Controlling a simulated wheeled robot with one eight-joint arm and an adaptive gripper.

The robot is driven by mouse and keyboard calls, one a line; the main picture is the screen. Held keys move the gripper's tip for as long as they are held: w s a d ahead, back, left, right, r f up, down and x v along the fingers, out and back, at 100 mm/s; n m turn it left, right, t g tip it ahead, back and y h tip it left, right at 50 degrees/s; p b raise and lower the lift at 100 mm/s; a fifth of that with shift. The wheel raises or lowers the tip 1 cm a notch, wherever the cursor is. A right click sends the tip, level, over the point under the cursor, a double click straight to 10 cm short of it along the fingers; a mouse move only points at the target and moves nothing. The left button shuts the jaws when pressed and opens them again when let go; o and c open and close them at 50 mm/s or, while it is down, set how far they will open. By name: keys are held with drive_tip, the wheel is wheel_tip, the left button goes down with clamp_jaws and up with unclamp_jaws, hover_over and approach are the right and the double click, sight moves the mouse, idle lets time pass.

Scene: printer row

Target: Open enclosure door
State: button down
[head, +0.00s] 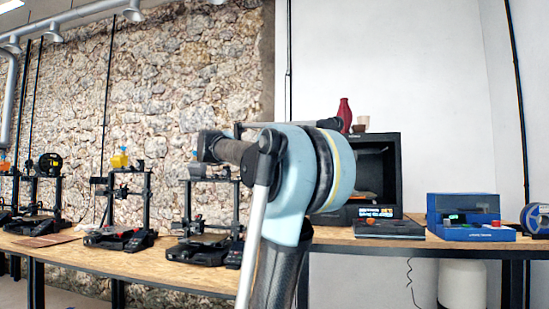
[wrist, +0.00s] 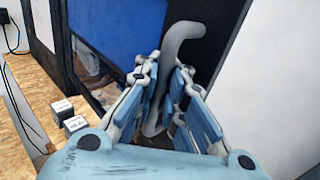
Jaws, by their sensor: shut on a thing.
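In the wrist view, my gripper (wrist: 170,72) has its two blue fingers on either side of a grey curved handle (wrist: 183,35). It is shut on this handle, whose hooked upper end rises above the fingertips. A dark upright panel (wrist: 222,25) stands behind the handle, and a blue surface (wrist: 110,30) lies to its left. In the head view, the black enclosure (head: 393,170) stands on the bench, partly hidden by my arm. I cannot make out its door or my gripper there.
In the head view, a blue box (head: 463,210) stands right of the enclosure, and a red vase (head: 345,113) is on top. Several open printers (head: 125,215) line the bench (head: 75,258) to the left.

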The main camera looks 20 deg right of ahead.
drive_tip(key=c, duration=1.9)
unclamp_jaws()
drive_tip(key=shift+s+a, duration=0.15)
drive_tip(key=shift+s, duration=0.05)
drive_tip(key=shift+a+f, duration=0.1)
drive_tip(key=shift+a, duration=5.8)
drive_tip(key=shift+w, duration=0.15)
